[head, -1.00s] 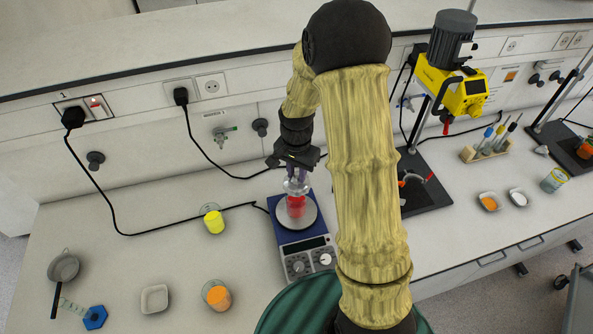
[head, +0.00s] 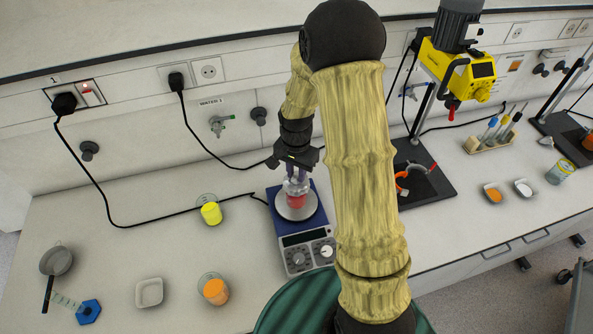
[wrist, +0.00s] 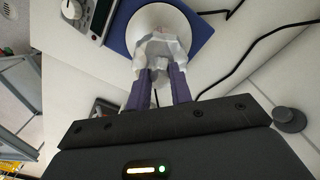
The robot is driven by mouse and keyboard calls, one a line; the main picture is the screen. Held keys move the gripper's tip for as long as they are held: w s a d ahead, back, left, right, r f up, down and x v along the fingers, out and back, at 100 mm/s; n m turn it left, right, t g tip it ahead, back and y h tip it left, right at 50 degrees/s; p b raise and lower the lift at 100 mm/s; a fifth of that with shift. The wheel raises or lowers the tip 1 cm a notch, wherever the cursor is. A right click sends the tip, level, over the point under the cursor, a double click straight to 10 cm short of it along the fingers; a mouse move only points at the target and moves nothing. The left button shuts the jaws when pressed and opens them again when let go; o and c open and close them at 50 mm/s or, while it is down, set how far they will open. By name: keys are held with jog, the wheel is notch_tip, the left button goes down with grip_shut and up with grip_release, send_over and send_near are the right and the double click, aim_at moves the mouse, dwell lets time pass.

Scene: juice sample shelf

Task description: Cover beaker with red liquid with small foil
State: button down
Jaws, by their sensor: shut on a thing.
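The beaker with red liquid (head: 296,202) stands on the round plate of the blue hotplate (head: 302,228). My gripper (head: 297,177) is directly above the beaker, pointing down, its purple fingers shut on the small foil (head: 296,187). The foil is a pale, crumpled, cap-like piece at the beaker's top; I cannot tell whether it touches the rim. In the wrist view the foil (wrist: 162,50) sits between the fingertips over the white plate (wrist: 150,20) and hides the beaker.
A beaker with yellow liquid (head: 211,213) stands left of the hotplate, and one with orange liquid (head: 215,291) stands front left. A white dish (head: 149,292) and a strainer (head: 56,262) lie farther left. A stand with a black base (head: 425,185) is at the right.

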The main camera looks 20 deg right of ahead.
aim_at(296, 175)
jog(key=c, duration=1.2)
grip_release()
jog(key=shift+o, duration=0.2)
jog(key=shift+w+r+b, duration=0.1)
jog(key=shift+r+b, duration=0.2)
jog(key=shift+r, duration=0.3)
notch_tip(296, 175, up, 16)
jog(key=b, duration=0.4)
jog(key=shift+r, duration=0.1)
jog(key=s+f+n+t+b, duration=0.2)
jog(key=s+f+n+b, duration=0.2)
jog(key=s+f+n, duration=0.4)
jog(key=s+f, duration=0.6)
jog(key=shift+s+f+n+t, duration=0.15)
jog(key=shift+s+n+t, duration=0.15)
jog(key=shift+n, duration=0.1)
